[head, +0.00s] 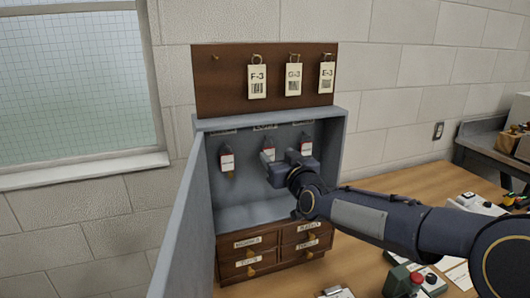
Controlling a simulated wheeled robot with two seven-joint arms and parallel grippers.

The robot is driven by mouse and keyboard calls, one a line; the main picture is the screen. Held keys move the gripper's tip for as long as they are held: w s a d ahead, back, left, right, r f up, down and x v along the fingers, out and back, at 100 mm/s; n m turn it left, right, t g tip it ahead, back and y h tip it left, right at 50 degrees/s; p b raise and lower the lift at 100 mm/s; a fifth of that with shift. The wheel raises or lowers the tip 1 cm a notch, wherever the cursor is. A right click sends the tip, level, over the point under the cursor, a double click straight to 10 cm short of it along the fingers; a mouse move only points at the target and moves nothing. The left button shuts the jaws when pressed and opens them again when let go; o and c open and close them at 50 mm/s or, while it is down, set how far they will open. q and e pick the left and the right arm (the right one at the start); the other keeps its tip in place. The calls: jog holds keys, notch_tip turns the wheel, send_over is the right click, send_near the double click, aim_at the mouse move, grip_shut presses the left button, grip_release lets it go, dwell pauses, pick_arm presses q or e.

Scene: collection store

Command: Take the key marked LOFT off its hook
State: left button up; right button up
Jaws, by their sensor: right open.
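Small labels above the hooks are too small to read surely, so I cannot tell which key is LOFT. My right gripper (279,170) is open at the cabinet's mouth, just in front of and below the middle key, hiding its lower part. I cannot tell whether it touches the key. My left gripper is out of view.
The cabinet's door (187,220) is swung open towards me on the left. A brown board (222,85) with hanging tags is above. Labelled small drawers (250,254) sit under the cabinet.

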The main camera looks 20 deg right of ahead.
aim_at(269, 150)
jog(key=w, duration=0.3)
jog(key=w+p, duration=0.1)
jog(key=shift+w+a+f, duration=0.15)
jog(key=shift+w+f, duration=0.2)
jog(key=shift+f, duration=0.05)
jog(key=c, duration=1.1)
jog(key=shift+o, duration=0.2)
jog(key=shift+r, duration=0.1)
jog(key=shift+r, duration=0.2)
jog(key=shift+s, duration=0.45)
jog(key=s+a+b, duration=0.1)
jog(key=s, duration=1.6)
jog(key=shift+s+b, duration=0.15)
jog(key=shift+b, duration=0.2)
